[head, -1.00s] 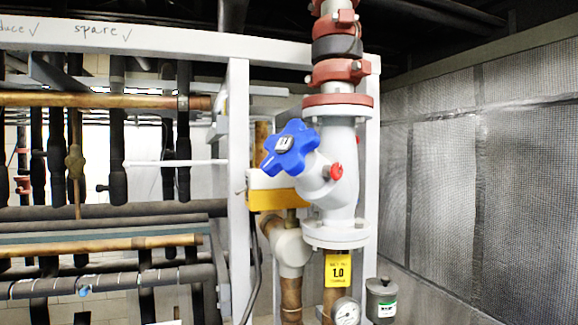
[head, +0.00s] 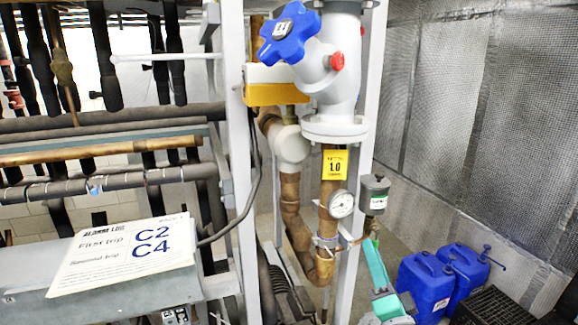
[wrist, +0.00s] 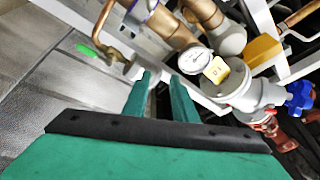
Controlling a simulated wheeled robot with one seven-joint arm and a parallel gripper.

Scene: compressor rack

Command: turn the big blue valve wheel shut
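The big blue valve wheel (head: 288,33) is at the upper middle of the head view, on the angled stem of a light grey valve body (head: 335,75). It also shows at the right edge of the wrist view (wrist: 299,97). My gripper (wrist: 162,76) shows two teal fingers with a gap between them; it is open and empty. It is well apart from the wheel, which lies to its right in the wrist view. Teal parts of mine also show low in the head view, below and right of the valve. Nothing hides the wheel's face.
A pressure gauge (head: 341,204), a yellow tag (head: 335,164) and a grey canister (head: 375,194) are below the valve. A white frame post (head: 238,150) stands to its left. Blue jugs (head: 425,285) stand at the lower right. A yellow-and-white box (head: 277,94) sits just under the wheel.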

